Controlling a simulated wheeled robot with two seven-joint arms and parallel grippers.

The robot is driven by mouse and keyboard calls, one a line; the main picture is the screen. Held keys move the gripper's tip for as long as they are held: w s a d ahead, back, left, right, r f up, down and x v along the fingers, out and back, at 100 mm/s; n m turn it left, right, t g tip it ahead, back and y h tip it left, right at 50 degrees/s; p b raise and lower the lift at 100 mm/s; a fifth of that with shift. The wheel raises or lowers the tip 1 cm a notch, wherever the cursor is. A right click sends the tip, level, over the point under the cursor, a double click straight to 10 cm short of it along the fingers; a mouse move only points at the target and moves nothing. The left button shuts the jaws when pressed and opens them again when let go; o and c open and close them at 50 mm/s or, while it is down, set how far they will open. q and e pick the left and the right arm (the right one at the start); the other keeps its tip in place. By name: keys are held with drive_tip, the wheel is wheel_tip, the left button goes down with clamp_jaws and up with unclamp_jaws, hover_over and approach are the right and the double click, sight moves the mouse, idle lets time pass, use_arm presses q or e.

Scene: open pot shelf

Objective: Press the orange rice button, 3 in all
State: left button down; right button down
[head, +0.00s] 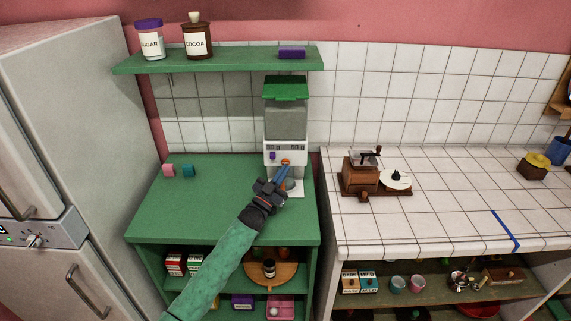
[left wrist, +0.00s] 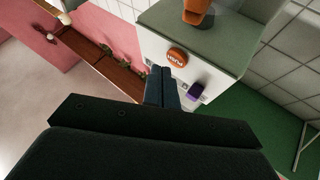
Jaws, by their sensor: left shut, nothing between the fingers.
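The dispenser (head: 285,122) stands at the back of the green counter, with a green lid, a clear hopper and a white front panel. The orange button (head: 286,161) is on that panel, with a purple button (head: 272,156) beside it. In the left wrist view the orange button (left wrist: 177,57) shows pale lettering, and the purple button (left wrist: 195,91) is nearby. My left gripper (head: 286,171) is shut and empty, its blue fingertips just below the orange button in the head view. The fingertips (left wrist: 168,76) are close to the orange button; I cannot tell whether they touch. My right gripper is out of view.
A green shelf (head: 220,61) above holds a sugar jar (head: 149,38) and a cocoa jar (head: 197,40). A coffee grinder (head: 361,172) stands to the right.

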use_arm(q)
drive_tip(key=shift+w, duration=0.2)
idle(0.7)
drive_tip(key=shift+w+b, duration=0.25)
drive_tip(key=shift+b, duration=0.05)
drive_tip(key=shift+w, duration=0.35)
idle(0.7)
drive_tip(key=shift+s, duration=0.85)
drive_tip(key=s+p, duration=0.1)
drive_tip(key=s, duration=0.4)
drive_tip(key=shift+p, duration=0.4)
